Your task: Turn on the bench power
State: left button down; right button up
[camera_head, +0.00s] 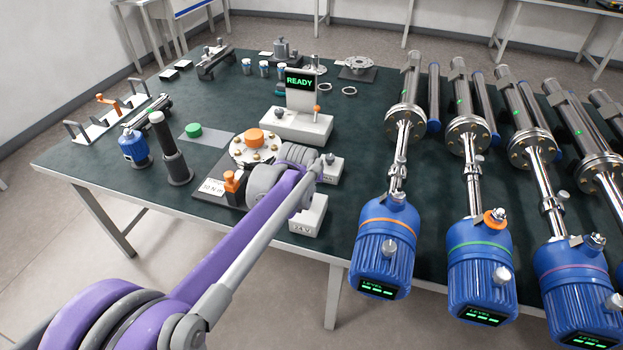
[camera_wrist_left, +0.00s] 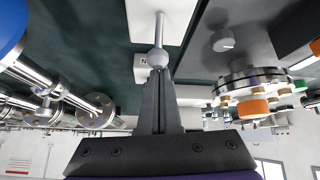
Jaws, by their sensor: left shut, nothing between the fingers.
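The white power box marked 24 V (camera_head: 308,215) stands at the table's front edge, below the end of my left arm in the head view. In the left wrist view a white box (camera_wrist_left: 160,12) at the top carries a grey lever with a ball end (camera_wrist_left: 158,55). My left gripper (camera_wrist_left: 159,80) is shut and empty, its fingertips at the ball; I cannot tell whether they touch. In the head view my arm's wrist covers most of the gripper. A smaller white box (camera_head: 331,173) sits just beyond. My right gripper is not in view.
A round flange with an orange cap (camera_head: 254,136) is left of my wrist. A white stand with a READY display (camera_head: 300,82) is behind. Several blue transmitters, the nearest (camera_head: 384,250), overhang the front edge at right. Dark table surface is clear around (camera_head: 345,125).

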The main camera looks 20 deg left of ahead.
aim_at(309, 187)
pick_arm(q)
jog(key=shift+s+r+t, duration=0.1)
jog(key=shift+s+t, duration=0.35)
jog(key=shift+t, duration=0.05)
jog(key=shift+s+r+t+b, duration=0.1)
jog(key=shift+s+t+b, duration=0.25)
jog(key=shift+s+t, duration=1)
jog(key=shift+t, duration=0.45)
jog(key=shift+s, duration=0.8)
jog(key=shift+f, duration=0.2)
jog(key=shift+w, duration=0.25)
jog(key=shift+w+f+b, duration=0.25)
jog(key=shift+w+b, duration=0.05)
jog(key=shift+w, duration=0.3)
